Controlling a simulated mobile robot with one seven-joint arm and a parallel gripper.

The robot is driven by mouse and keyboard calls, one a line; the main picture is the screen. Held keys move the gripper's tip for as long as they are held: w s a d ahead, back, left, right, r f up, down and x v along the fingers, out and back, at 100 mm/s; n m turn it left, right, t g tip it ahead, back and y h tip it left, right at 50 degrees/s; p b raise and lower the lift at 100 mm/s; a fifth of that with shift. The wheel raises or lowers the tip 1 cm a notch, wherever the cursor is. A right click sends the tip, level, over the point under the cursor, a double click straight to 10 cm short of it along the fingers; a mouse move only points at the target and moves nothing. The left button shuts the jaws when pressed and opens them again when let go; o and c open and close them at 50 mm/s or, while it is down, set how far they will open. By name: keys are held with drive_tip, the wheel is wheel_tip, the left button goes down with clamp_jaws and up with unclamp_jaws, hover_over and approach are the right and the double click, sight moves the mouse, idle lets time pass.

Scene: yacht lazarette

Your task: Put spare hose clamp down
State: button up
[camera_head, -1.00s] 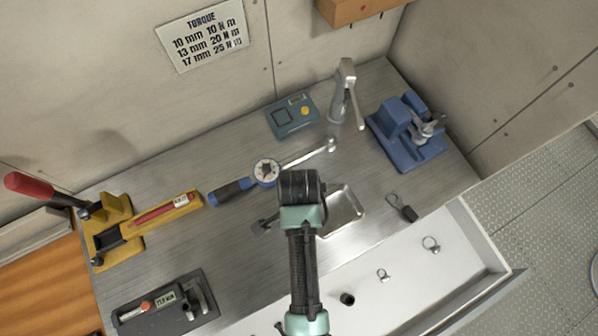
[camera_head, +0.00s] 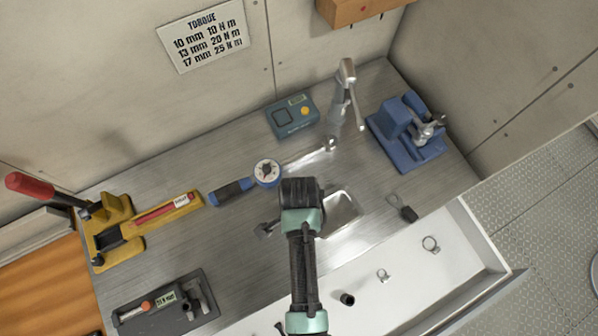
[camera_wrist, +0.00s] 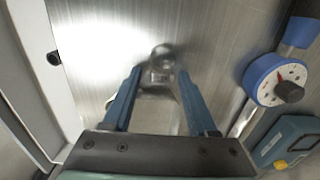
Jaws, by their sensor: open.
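My gripper (camera_wrist: 160,72) is open, with its two blue fingers apart and pointing down at the bench. A small shiny ring-shaped piece, apparently the spare hose clamp (camera_wrist: 162,53), shows at the fingertips in the wrist view. It is blurred, and I cannot tell whether it touches a finger. In the head view my arm hides the fingertips and this piece. A shallow metal tray (camera_head: 345,213) lies just right of my gripper; part of it shows between the fingers in the wrist view (camera_wrist: 158,118).
A torque wrench (camera_head: 232,191) lies behind my gripper, near a teal meter (camera_head: 291,117). A blue vise-like fixture (camera_head: 405,140) stands at right. The white front trough (camera_head: 400,262) holds two ring clamps (camera_head: 430,244) (camera_head: 383,275) and a black piece (camera_head: 347,299).

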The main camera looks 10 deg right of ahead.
drive_tip(key=shift+r, duration=0.1)
wheel_tip(320, 180, up, 12)
drive_tip(key=w+r+n+t, duration=0.4)
drive_tip(key=w+r+t, duration=0.4)
drive_tip(key=w+r, duration=0.75)
drive_tip(key=w+r+n+t, duration=0.2)
drive_tip(key=w+r+t, duration=0.1)
drive_tip(key=r, duration=0.5)
drive_tip(key=w+r+n+t, duration=0.1)
drive_tip(key=w+r+t, duration=0.2)
drive_tip(key=r, duration=0.5)
wheel_tip(320, 180, up, 16)
drive_tip(key=s+a+n+t, duration=0.2)
drive_tip(key=n+t, duration=0.1)
drive_tip(key=t, duration=0.3)
drive_tip(key=s+r+n+t, duration=0.2)
drive_tip(key=s+r, duration=0.3)
drive_tip(key=r, duration=0.4)
drive_tip(key=s+a+r+n+t, duration=0.1)
drive_tip(key=s+r+n+t, duration=0.1)
drive_tip(key=s+r+t, duration=0.3)
wheel_tip(320, 180, up, 4)
drive_tip(key=shift+s+f, duration=0.15)
drive_tip(key=shift+s, duration=0.4)
